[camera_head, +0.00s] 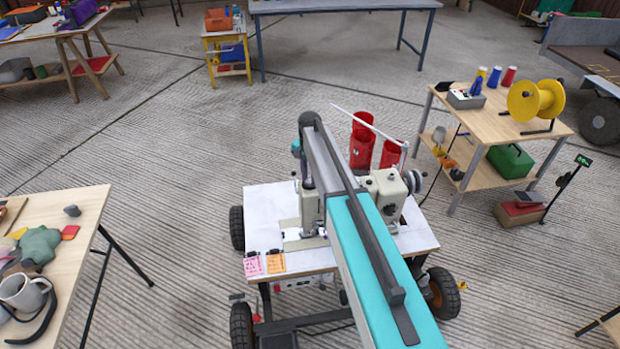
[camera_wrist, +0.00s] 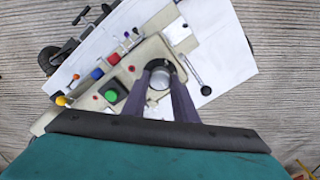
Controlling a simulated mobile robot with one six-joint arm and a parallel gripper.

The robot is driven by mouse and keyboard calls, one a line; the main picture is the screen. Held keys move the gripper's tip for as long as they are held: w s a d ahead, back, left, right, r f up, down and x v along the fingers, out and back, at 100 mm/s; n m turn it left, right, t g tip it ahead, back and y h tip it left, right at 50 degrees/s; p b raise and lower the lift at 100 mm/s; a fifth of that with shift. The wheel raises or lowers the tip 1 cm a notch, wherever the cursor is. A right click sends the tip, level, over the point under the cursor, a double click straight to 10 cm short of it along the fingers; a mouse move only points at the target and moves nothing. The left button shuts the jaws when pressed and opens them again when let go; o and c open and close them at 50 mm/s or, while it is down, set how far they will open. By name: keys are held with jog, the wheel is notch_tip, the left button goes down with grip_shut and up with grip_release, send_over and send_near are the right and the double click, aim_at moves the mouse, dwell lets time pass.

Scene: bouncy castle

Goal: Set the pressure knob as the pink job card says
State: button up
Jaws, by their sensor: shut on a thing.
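The pink job card (camera_head: 253,265) stands at the front left edge of the white-topped cart (camera_head: 262,205), left of an orange card (camera_head: 276,262). Its writing is too small to read. A cream sewing machine (camera_head: 384,190) stands on the cart, partly hidden by my arm. In the wrist view, my gripper (camera_wrist: 160,70) is shut on a round silver knob (camera_wrist: 158,81) on the machine body (camera_wrist: 130,75), with one dark finger on either side. No label or pointer on this knob is readable.
A wooden table (camera_head: 85,215) is at left.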

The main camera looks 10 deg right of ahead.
aim_at(310, 180)
jog(key=o, duration=1)
jog(key=shift+o, duration=0.2)
jog(key=shift+r, duration=0.1)
notch_tip(310, 180, up, 14)
jog(key=b, duration=0.3)
jog(key=shift+f, duration=0.2)
